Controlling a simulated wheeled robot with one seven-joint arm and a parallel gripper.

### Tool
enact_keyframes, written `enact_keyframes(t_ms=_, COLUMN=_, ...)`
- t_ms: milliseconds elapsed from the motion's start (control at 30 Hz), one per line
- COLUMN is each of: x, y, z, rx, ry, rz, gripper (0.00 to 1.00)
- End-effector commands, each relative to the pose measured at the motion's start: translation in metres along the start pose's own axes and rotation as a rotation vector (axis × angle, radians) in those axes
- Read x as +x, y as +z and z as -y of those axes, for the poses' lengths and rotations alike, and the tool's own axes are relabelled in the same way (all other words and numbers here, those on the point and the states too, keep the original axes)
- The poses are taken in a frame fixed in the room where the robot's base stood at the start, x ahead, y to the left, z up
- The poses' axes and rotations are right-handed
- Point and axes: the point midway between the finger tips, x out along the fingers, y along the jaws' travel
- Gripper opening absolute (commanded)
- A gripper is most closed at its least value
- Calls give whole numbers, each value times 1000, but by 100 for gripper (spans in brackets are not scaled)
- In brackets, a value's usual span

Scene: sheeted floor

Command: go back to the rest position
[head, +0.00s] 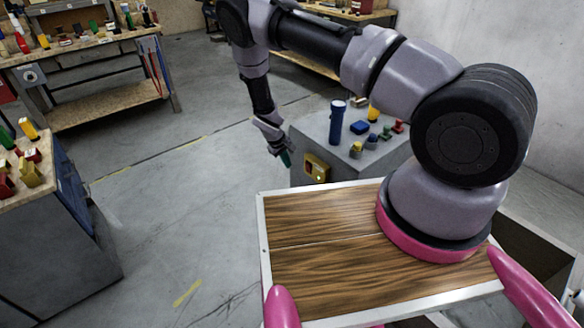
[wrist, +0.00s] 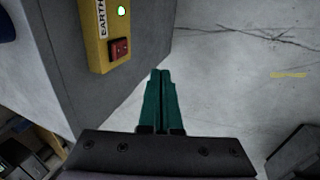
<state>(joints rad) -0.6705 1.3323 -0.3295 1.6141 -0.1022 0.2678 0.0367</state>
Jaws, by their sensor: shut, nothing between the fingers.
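My gripper (head: 286,159) hangs at the end of my arm, pointing down, just left of a grey cabinet (head: 312,131). In the wrist view my gripper's green fingers (wrist: 162,78) are pressed together with nothing between them. Beside them, on the cabinet's side, is a yellow box (wrist: 108,30) with a lit green lamp and a red switch. The yellow box also shows in the head view (head: 316,168). The fingers look apart from the box and the cabinet.
A blue cylinder (head: 337,122), a blue block (head: 359,127) and several small coloured items stand on the cabinet. A workbench (head: 110,105) stands at the back left and a bench with blocks (head: 40,183) at the left. The floor between (head: 190,190) is clear.

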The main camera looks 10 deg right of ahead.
Motion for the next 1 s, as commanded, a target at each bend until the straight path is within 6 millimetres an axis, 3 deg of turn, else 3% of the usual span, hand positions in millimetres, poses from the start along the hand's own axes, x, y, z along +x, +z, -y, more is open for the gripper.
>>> enact_keyframes(t_ms=667, x=-14, y=-2, z=0, rx=8, ry=-3, rz=-2, gripper=0)
enact_keyframes(t_ms=767, x=-35, y=-8, z=-10, rx=46, ry=-18, rz=-11, gripper=0)
enact_keyframes(t_ms=833, x=-62, y=-15, z=-23, rx=92, ry=-36, rz=-22, gripper=0)
enact_keyframes(t_ms=1000, x=-148, y=-24, z=-65, rx=237, ry=-100, rz=-54, gripper=0)
